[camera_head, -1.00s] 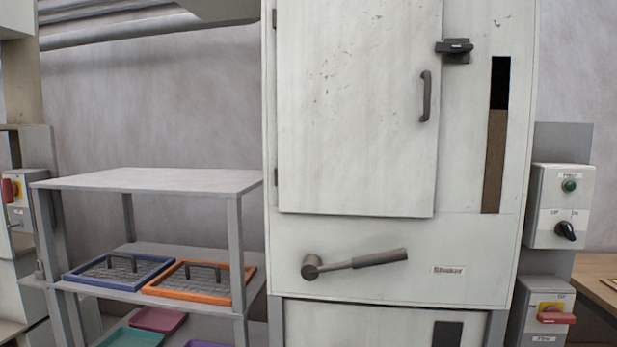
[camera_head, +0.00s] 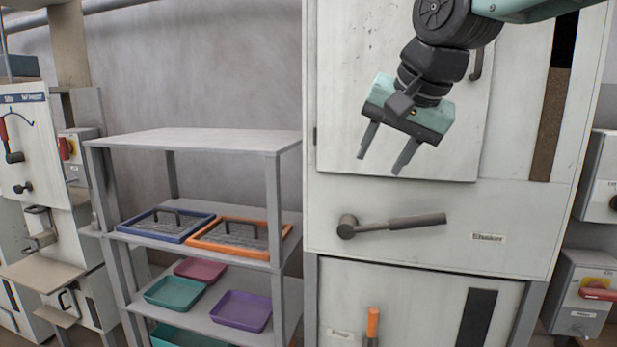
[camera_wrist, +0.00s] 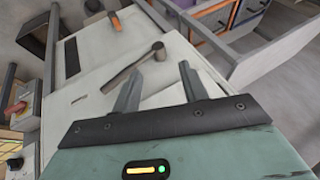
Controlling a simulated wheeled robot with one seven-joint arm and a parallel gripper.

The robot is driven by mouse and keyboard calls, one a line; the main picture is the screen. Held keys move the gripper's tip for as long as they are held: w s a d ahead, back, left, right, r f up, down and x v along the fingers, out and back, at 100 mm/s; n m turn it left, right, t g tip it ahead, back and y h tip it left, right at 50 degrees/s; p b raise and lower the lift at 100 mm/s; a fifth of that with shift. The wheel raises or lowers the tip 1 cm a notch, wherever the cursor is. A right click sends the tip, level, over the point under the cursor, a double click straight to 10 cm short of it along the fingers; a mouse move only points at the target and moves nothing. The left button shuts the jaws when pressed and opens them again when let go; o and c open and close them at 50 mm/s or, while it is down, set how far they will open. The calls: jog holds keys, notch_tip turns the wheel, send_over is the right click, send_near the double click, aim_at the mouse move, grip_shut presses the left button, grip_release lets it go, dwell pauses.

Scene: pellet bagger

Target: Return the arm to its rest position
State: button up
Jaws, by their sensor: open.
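My gripper (camera_head: 385,157) hangs in front of the white Shaker cabinet (camera_head: 390,265), its two fingers pointing down, spread and empty. It is above the dark lever handle (camera_head: 390,226), apart from it in the head view. The wrist view shows the two open fingers (camera_wrist: 158,90) with nothing between them, and the lever (camera_wrist: 133,66) beyond. Part of my arm covers the upper cabinet door (camera_head: 350,80) and most of its handle.
A grey shelf rack (camera_head: 210,140) stands left of the cabinet. It holds a blue-framed screen (camera_head: 165,224), an orange-framed screen (camera_head: 240,236) and coloured trays below. Switch boxes (camera_head: 585,290) are at the right. Another machine (camera_head: 25,150) stands far left.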

jog(key=s+d+f+n+g+h, duration=0.2)
jog(key=s+f+n+g, duration=0.4)
jog(key=s+f, duration=1.8)
jog(key=s+n, duration=0.2)
jog(key=n, duration=0.3)
jog(key=shift+s+d+f, duration=0.25)
jog(key=shift+d+f, duration=0.05)
jog(key=shift+d, duration=0.05)
